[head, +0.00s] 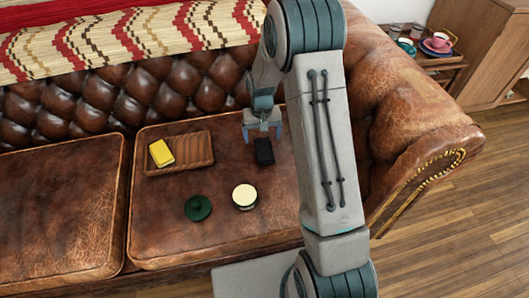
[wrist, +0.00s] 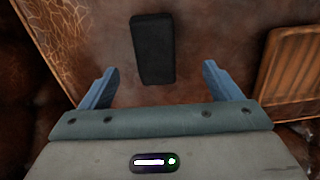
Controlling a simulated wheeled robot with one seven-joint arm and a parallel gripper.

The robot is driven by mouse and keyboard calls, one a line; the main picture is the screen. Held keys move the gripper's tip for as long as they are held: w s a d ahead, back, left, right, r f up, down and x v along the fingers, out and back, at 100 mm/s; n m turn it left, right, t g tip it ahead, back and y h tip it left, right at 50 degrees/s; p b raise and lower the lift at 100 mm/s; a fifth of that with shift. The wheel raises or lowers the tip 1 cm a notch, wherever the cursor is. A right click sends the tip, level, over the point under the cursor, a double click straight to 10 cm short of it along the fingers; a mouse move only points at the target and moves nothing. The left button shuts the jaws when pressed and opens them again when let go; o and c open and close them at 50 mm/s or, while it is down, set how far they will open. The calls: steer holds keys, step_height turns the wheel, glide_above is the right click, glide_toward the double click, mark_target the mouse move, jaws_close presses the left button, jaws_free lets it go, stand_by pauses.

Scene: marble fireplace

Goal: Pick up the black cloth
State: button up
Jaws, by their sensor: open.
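The black cloth (head: 264,152) is a small dark folded block lying on the brown leather sofa seat, right of the wooden tray. In the wrist view the black cloth (wrist: 153,49) lies ahead of the fingers, slightly left of the middle of the gap. My gripper (head: 262,136) is above the seat at the cloth's back end. In the wrist view my gripper (wrist: 157,84) has its two blue fingers wide apart with nothing between them. The gap between fingers and cloth in height is hard to tell.
A wooden tray (head: 194,162) with a yellow block (head: 161,153) lies left of the cloth. A dark green round item (head: 198,207) and a cream-topped round container (head: 244,196) stand in front. The sofa's backrest (head: 130,97) rises behind; its armrest (head: 415,140) is at right.

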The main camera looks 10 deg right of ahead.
mark_target(264, 148)
steer(key=f, duration=0.2)
steer(key=f+b, duration=0.1)
steer(key=f, duration=0.1)
steer(key=f+b, duration=0.1)
steer(key=f, duration=0.1)
steer(key=shift+w+d+f, duration=0.15)
steer(key=shift+d+f, duration=0.2)
steer(key=shift+d, duration=0.05)
steer(key=c, duration=1.1)
